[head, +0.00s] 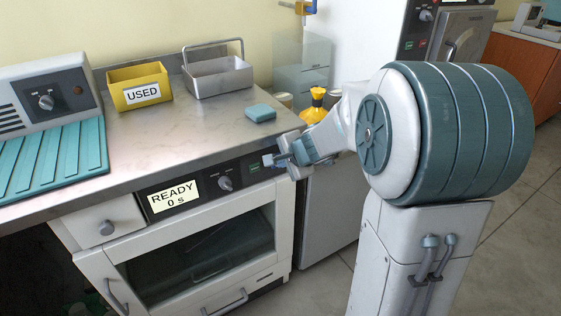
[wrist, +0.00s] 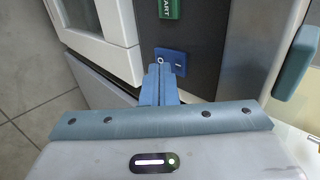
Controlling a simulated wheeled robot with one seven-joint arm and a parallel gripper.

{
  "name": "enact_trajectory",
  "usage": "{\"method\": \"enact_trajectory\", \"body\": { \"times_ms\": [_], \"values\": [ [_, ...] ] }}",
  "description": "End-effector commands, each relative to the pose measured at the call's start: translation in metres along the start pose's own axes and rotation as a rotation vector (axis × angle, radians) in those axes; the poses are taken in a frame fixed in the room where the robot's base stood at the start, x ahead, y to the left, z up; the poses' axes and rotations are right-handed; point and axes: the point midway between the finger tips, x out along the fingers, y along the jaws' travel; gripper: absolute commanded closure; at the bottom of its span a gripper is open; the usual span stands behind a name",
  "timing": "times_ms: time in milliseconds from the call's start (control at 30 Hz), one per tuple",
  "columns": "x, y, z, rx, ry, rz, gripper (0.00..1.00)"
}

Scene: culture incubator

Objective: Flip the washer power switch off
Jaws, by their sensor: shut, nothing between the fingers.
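The washer (head: 190,255) is built in under the steel counter, and its lit display (head: 172,195) reads "READY 0 s". Its blue power switch (wrist: 171,58), marked O and I, sits at the end of the dark control panel, beyond the green START button (wrist: 168,8). Which side of the switch is pressed in, I cannot tell. My gripper (wrist: 160,72) is shut and empty, with its blue fingertips right at the switch near the O mark, covering its lower part. Touching or just short of it, I cannot tell. In the head view my gripper (head: 276,161) is at the panel's right end.
A grey knob (head: 225,183) is on the panel. On the counter are a yellow "USED" bin (head: 139,85), a metal basket (head: 215,77), a teal block (head: 260,113) and a teal ribbed mat (head: 55,160). A yellow-capped bottle (head: 314,108) stands behind my wrist. Floor shows at right.

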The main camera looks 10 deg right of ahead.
Motion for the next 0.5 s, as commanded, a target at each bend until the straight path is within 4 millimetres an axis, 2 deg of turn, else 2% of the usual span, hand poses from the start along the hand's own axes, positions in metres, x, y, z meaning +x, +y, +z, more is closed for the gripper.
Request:
{"method": "enact_trajectory", "body": {
  "times_ms": [133, 200, 300, 500],
  "values": [
    [-0.02, 0.013, -0.004, 0.001, 0.005, -0.003, 1.0],
    [-0.042, 0.006, -0.005, 0.001, 0.007, -0.004, 1.0],
    [-0.063, 0.005, -0.002, -0.001, 0.003, -0.003, 1.0],
    [-0.097, 0.005, 0.002, -0.007, -0.005, -0.002, 1.0]
  ]
}}
